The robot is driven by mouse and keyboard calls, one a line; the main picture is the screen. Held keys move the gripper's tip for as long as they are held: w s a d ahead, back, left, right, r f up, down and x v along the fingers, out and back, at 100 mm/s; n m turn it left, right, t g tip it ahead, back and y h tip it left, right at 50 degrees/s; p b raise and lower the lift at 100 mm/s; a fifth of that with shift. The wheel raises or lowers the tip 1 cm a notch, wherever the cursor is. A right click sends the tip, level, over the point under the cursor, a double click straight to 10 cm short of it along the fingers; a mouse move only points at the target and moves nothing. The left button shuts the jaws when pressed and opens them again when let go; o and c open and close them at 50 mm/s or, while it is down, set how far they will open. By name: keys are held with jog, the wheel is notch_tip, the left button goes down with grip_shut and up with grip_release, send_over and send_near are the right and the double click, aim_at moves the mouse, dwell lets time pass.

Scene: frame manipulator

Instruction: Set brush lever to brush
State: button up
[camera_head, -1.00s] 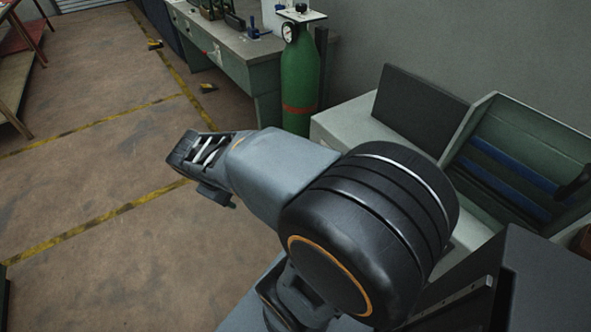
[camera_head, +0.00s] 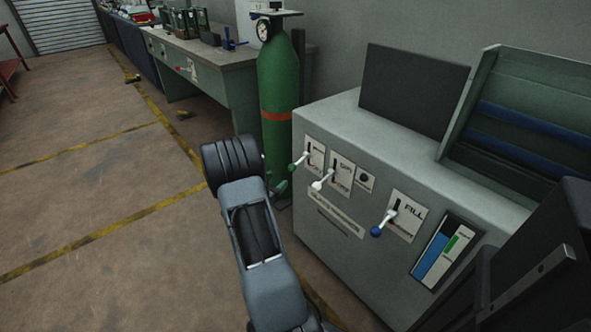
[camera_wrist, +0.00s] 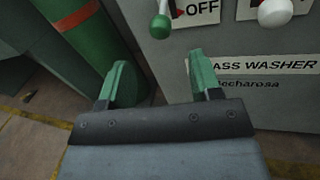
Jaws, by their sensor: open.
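A grey glass washer cabinet (camera_head: 330,255) carries three levers on its front. The left lever has a green knob (camera_head: 292,167), the middle one a white knob (camera_head: 317,185), the right one, on a plate marked FILL, a blue knob (camera_head: 376,231). I cannot read which plate says brush. My gripper (camera_wrist: 160,78) is open and empty, with green fingertips. In the wrist view the green knob (camera_wrist: 160,27) is above the gap between the fingers, apart from them, and the white knob (camera_wrist: 275,12) is at upper right. In the head view my gripper (camera_head: 279,188) is left of the panel, partly hidden.
A green gas cylinder (camera_head: 279,90) stands close to the cabinet's left side. A workbench (camera_head: 215,80) runs behind it. A blue and green level gauge (camera_head: 440,252) is on the cabinet's right. The floor (camera_head: 110,210) at left is open.

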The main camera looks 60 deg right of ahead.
aim_at(292, 168)
jog(key=s+d+b, duration=0.1)
jog(key=d+b, duration=0.1)
jog(key=d, duration=0.9)
jog(key=shift+d, duration=0.3)
jog(key=shift+c, duration=0.3)
grip_shut()
